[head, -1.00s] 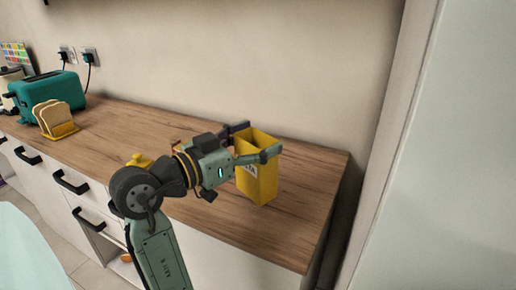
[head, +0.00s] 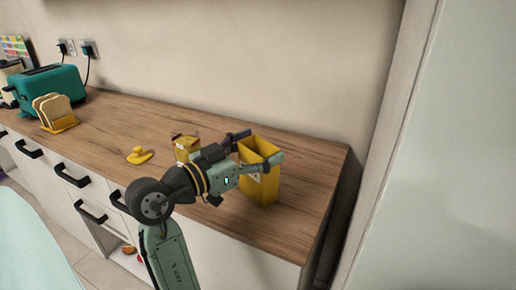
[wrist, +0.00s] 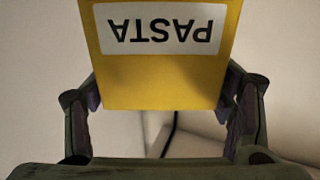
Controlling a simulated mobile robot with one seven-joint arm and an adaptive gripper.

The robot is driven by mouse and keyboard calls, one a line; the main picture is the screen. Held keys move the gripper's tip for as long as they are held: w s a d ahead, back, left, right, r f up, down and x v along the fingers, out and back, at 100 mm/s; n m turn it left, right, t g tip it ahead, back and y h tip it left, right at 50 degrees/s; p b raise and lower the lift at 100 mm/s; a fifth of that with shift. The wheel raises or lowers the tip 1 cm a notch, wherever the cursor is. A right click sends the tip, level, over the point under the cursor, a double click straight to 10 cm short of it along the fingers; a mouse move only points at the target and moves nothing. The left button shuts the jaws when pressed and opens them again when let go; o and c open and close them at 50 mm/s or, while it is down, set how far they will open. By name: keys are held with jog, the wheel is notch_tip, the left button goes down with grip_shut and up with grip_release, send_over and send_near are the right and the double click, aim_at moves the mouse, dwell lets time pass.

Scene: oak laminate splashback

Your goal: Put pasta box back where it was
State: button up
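The pasta box (head: 262,188) is a tall yellow box with an open top and a white label, upright over the right part of the wooden counter. The wrist view shows its upside-down PASTA label (wrist: 160,30) on the yellow face (wrist: 160,85). My gripper (head: 259,152) is shut on the box near its top, with one finger on each side. The wrist view also shows both fingertips (wrist: 160,98) against the box's sides. I cannot tell whether the box's bottom touches the counter.
A smaller yellow box (head: 187,147) stands behind my wrist. A yellow dish-like item (head: 139,155) lies left of it. A teal toaster (head: 48,83) and a bread rack (head: 58,124) stand further left. The counter (head: 312,170) is clear to the right, ending near a pale panel.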

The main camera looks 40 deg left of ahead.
jog(key=shift+o, duration=1.3)
jog(key=shift+r, duration=0.1)
jog(key=shift+r+p, duration=0.25)
jog(key=shift+p, duration=0.05)
jog(key=s+a+b, duration=0.1)
jog(key=s+b, duration=0.2)
jog(key=s, duration=0.9)
jog(key=shift+a+b, duration=0.35)
jog(key=shift+a, duration=0.05)
jog(key=shift+f, duration=0.1)
